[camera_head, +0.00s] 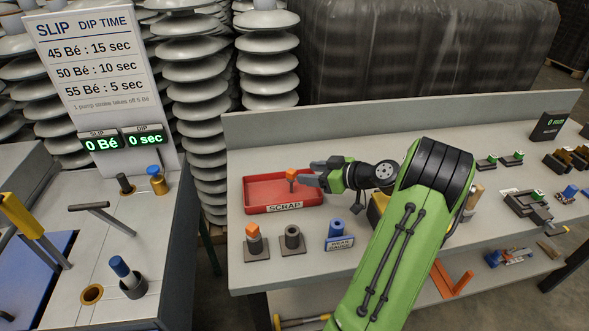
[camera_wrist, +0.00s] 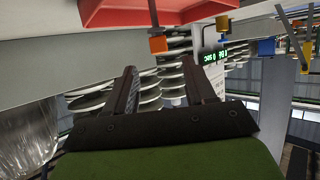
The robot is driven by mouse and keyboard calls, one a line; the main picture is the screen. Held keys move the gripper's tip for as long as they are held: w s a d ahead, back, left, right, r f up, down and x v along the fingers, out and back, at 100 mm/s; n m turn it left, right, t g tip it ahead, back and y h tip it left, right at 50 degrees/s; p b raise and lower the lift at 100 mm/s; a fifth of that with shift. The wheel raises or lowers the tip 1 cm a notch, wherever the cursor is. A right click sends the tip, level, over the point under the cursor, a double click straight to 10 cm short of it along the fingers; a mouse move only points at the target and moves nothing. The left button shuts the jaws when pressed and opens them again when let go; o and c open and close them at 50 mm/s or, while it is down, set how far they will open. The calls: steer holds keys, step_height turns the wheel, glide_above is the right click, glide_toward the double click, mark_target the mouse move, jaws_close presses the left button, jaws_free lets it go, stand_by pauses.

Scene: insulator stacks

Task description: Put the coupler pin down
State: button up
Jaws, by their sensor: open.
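A pin with an orange top and darker stem (camera_head: 291,174), likely the coupler pin, stands roughly upright in the red scrap tray (camera_head: 256,203). My gripper (camera_head: 316,178) is open at the tray's right side, close to the pin. In the wrist view the fingers (camera_wrist: 160,68) are spread with nothing between them. The stem's foot is hard to make out.
In front of the tray stand an orange-topped piece (camera_head: 254,238) on a base, a grey hollow piece (camera_head: 292,237) and a blue wear gauge (camera_head: 337,229). A yellow object (camera_head: 377,208) is partly behind my arm. Fixtures (camera_head: 528,205) fill the bench's right side. Insulator stacks (camera_head: 267,60) stand behind.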

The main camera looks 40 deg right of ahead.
steer(key=a+r+n+g, duration=0.1)
steer(key=a+r+g, duration=0.3)
steer(key=a, duration=0.8)
steer(key=a+r+g, duration=0.3)
steer(key=a, duration=1)
steer(key=s+a+m+h, duration=0.1)
steer(key=s+a, duration=0.3)
steer(key=s, duration=0.4)
steer(key=s+a+r+m+h, duration=0.1)
steer(key=s+a, duration=0.3)
steer(key=s, duration=0.5)
steer(key=shift+r+m+g, duration=0.25)
steer(key=shift+m+g, duration=0.15)
steer(key=shift+m, duration=0.2)
steer(key=shift+s+r, duration=0.1)
steer(key=shift+r, duration=0.05)
